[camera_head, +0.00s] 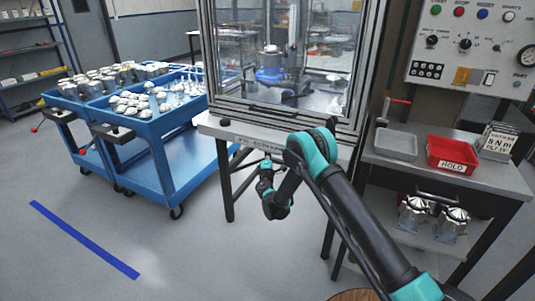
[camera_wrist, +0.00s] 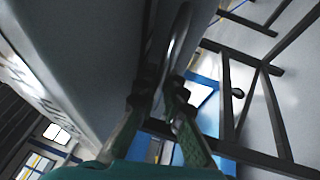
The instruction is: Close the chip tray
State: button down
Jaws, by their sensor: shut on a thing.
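The chip tray (camera_head: 238,137) is a pale grey front with dark lettering, under the glass-walled machine in the head view. In the wrist view its grey face (camera_wrist: 75,50) fills the upper left, with lettering at the left edge. A shiny curved bar handle (camera_wrist: 181,38) runs along that face. My gripper (camera_wrist: 160,88) has its two fingers on either side of the handle's near end and is shut on it. In the head view my gripper (camera_head: 267,163) is at the tray's front edge, small and partly hidden by my wrist. How far the tray stands out is hard to tell.
A blue cart (camera_head: 150,150) with metal housings stands to the left. The glass-walled machine (camera_head: 285,60) is above the tray. A bench at right holds a grey bin (camera_head: 396,145) and a red HOLD bin (camera_head: 452,154). Dark table legs (camera_head: 226,180) stand below; the floor in front is clear.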

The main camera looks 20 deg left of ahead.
jog(key=shift+w+d, duration=0.15)
jog(key=shift+w, duration=1.95)
jog(key=c, duration=1.6)
grip_release()
jog(key=v, duration=1.2)
